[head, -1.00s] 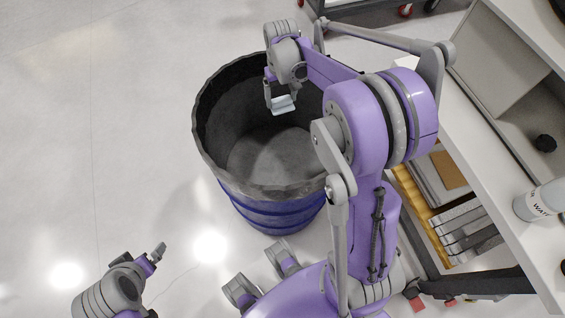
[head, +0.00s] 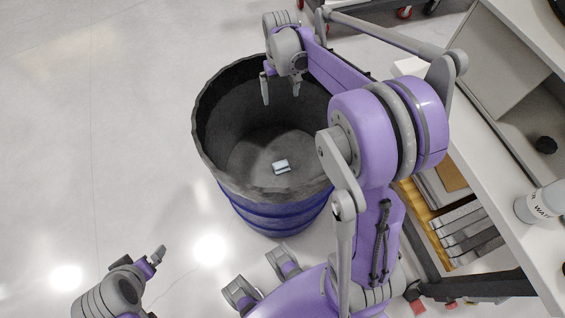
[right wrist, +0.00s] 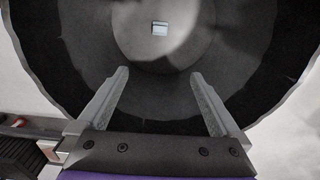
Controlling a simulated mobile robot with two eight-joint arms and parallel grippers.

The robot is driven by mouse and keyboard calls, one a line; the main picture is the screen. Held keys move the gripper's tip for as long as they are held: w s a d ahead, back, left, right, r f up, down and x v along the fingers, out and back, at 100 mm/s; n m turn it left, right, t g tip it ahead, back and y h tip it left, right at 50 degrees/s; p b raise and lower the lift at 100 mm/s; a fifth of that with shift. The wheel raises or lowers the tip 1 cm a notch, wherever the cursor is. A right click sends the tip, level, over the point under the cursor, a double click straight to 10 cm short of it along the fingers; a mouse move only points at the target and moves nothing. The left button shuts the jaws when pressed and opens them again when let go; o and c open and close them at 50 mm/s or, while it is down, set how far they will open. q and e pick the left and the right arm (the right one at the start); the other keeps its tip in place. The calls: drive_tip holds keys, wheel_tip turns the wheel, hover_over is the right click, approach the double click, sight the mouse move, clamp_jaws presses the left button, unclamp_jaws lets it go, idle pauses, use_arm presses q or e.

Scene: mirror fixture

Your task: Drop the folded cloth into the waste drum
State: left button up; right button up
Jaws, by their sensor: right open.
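The waste drum (head: 275,211) is a blue, open-topped drum with a dark grey inside, standing on the floor. The folded cloth (head: 281,167) is a small pale blue-white piece inside the drum, clear of my gripper. It also shows small in the right wrist view (right wrist: 160,28), ahead of the fingers. My right gripper (head: 281,92) is open and empty over the drum's mouth. In the right wrist view its two fingers (right wrist: 160,100) stand apart with nothing between them. My left gripper (head: 155,254) is at the lower left, away from the drum; its opening cannot be made out.
A workbench (head: 482,150) stands at the right, with a labelled white bottle (head: 541,203) on it and stacked items (head: 466,233) on its lower shelf. A wheeled cart (head: 385,14) is at the top. The floor (head: 95,130) on the left is clear.

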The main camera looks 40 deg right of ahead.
wheel_tip(320, 180, up, 7)
idle(0.3)
drive_tip(key=shift+a+r, duration=0.1)
drive_tip(key=s+a+f+n+t+p, duration=0.2)
drive_tip(key=s+a+n+t+p, duration=0.1)
drive_tip(key=s+a, duration=1.4)
drive_tip(key=shift+f+n+t+p, duration=0.15)
drive_tip(key=shift+n+t+p, duration=0.3)
drive_tip(key=shift+t, duration=0.75)
